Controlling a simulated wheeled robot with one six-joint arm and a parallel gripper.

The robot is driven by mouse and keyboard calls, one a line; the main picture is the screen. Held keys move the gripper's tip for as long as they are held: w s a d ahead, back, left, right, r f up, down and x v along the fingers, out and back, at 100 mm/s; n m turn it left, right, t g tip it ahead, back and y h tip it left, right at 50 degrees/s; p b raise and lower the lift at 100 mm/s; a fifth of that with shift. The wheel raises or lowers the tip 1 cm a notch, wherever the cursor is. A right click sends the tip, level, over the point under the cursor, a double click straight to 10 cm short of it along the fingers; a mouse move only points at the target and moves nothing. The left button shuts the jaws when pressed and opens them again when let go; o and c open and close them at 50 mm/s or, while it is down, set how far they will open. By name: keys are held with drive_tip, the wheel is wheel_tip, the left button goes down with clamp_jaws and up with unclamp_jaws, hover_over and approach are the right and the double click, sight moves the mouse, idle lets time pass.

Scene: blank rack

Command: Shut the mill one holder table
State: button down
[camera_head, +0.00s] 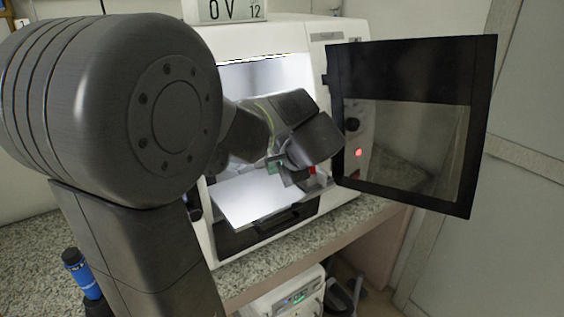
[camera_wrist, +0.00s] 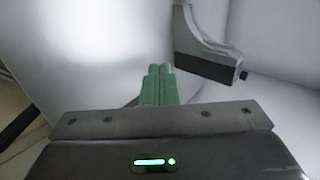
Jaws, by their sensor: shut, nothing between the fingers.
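The mill (camera_head: 222,236) is a white box-shaped machine on the counter, and its dark-framed window door (camera_head: 408,195) stands swung open to the right. My gripper (camera_head: 276,168) is at the mill's lit opening, partly hidden by my own wrist. In the wrist view its green fingers (camera_wrist: 159,82) are together, with nothing between them. A grey arm-like part with a dark block and small knob (camera_wrist: 207,68) is beyond the fingers to the right, apart from them in the picture. I cannot tell whether it is the holder table. A pale flat panel (camera_head: 250,198) lies low in the opening.
A black front with a handle (camera_head: 290,218) is below the opening. A red light (camera_head: 358,152) glows beside it, behind the open door. The granite counter (camera_head: 354,217) runs along the front. A blue-labelled bottle (camera_head: 83,272) stands at lower left. Another white device (camera_head: 290,297) is below.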

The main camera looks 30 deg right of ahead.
sight(266, 174)
drive_tip(key=w, duration=0.2)
drive_tip(key=shift+w+a, duration=0.1)
drive_tip(key=shift+w, duration=0.85)
drive_tip(key=w+p, duration=0.1)
drive_tip(key=w, duration=0.3)
drive_tip(key=w+p, duration=0.1)
drive_tip(key=w, duration=0.3)
drive_tip(key=w+a+p, duration=0.1)
drive_tip(key=w+p, duration=0.1)
drive_tip(key=w, duration=0.3)
drive_tip(key=shift+r, duration=0.15)
